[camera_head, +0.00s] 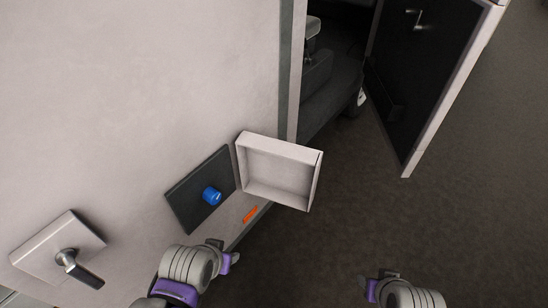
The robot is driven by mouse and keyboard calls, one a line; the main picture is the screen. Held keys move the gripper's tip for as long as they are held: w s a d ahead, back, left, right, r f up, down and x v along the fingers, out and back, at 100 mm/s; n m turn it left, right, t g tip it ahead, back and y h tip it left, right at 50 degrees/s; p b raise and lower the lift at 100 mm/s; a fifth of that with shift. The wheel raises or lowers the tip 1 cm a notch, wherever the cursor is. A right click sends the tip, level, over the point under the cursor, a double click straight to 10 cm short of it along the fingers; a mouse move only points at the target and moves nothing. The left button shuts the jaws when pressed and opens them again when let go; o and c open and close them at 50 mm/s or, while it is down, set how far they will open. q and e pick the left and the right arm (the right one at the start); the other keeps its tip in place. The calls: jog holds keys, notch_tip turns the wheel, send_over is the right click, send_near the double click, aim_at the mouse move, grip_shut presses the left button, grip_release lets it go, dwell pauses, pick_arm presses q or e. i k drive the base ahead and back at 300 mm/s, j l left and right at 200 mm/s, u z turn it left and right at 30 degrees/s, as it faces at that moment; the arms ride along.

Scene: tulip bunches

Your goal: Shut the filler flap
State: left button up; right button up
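The filler flap (282,170) is a white, shallow box-like door. It stands open, swung out to the right of the dark square filler recess (184,205) in the pale vehicle side. A blue filler cap (212,196) sits in the recess. My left gripper (225,252) is below the recess and the flap, apart from both, with nothing visible in it. My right gripper (374,281) is over the floor at the lower right, away from the flap, with nothing visible in it. The gap between the fingers is unclear on both.
A white panel with a metal lever handle (80,268) is at the lower left. A small orange marker (250,215) is below the flap. An open vehicle door (420,75) stands at the upper right. The grey floor between flap and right gripper is clear.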

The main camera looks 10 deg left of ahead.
aim_at(283, 172)
jog(key=i+l+u, duration=0.25)
jog(key=u, duration=0.2)
jog(key=i+l+u, duration=0.2)
jog(key=l+u, duration=0.25)
jog(key=i+l+u, duration=0.15)
jog(key=l+u, duration=1.2)
jog(key=k+l+u, duration=0.15)
jog(key=l+u, duration=0.3)
jog(key=l, duration=0.15)
jog(key=k+l+u, duration=0.15)
jog(key=l+u, duration=0.25)
jog(key=j+z, duration=0.15)
jog(key=z, duration=0.2)
jog(key=k, duration=0.05)
